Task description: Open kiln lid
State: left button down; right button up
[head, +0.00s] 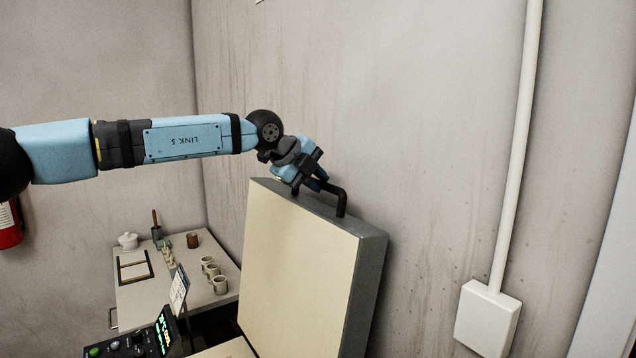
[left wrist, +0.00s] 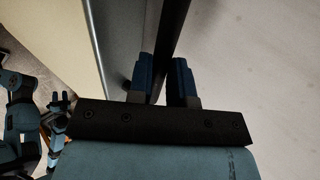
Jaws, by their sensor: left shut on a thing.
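The kiln lid (head: 300,270) is a thick slab with a cream inner face and dark grey edge. It stands raised, nearly upright, close to the wall. A black bar handle (head: 342,200) sticks out from its top edge. My left gripper (head: 318,182) is at the handle's left part, shut on it. In the left wrist view the two blue fingers (left wrist: 166,82) close around the dark handle (left wrist: 172,40), with the lid (left wrist: 75,40) beside it on the left. The kiln body is mostly below the frame. My right gripper is not seen in the head view.
A control box (head: 130,345) with a lit display sits in front. A wall box (head: 487,318) and conduit (head: 518,150) are right of the lid.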

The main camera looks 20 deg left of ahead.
pick_arm(q)
jog(key=s+a+t+h+b, duration=0.2)
jog(key=s+a+t+b, duration=0.1)
jog(key=s+a+b, duration=0.8)
jog(key=s+f+b, duration=0.1)
jog(key=s+b, duration=0.3)
jog(key=b, duration=0.1)
jog(key=shift+a+h, duration=0.3)
jog(key=shift+a, duration=0.1)
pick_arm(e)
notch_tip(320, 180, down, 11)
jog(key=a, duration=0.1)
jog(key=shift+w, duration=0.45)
pick_arm(q)
jog(key=shift+s, duration=0.1)
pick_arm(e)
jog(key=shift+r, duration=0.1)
pick_arm(q)
jog(key=c, duration=1.1)
grip_release()
jog(key=shift+r, duration=0.1)
jog(key=shift+o, duration=0.2)
jog(key=shift+r, duration=0.1)
jog(key=v, duration=1.3)
jog(key=shift+s, duration=0.35)
jog(key=shift+a, duration=0.15)
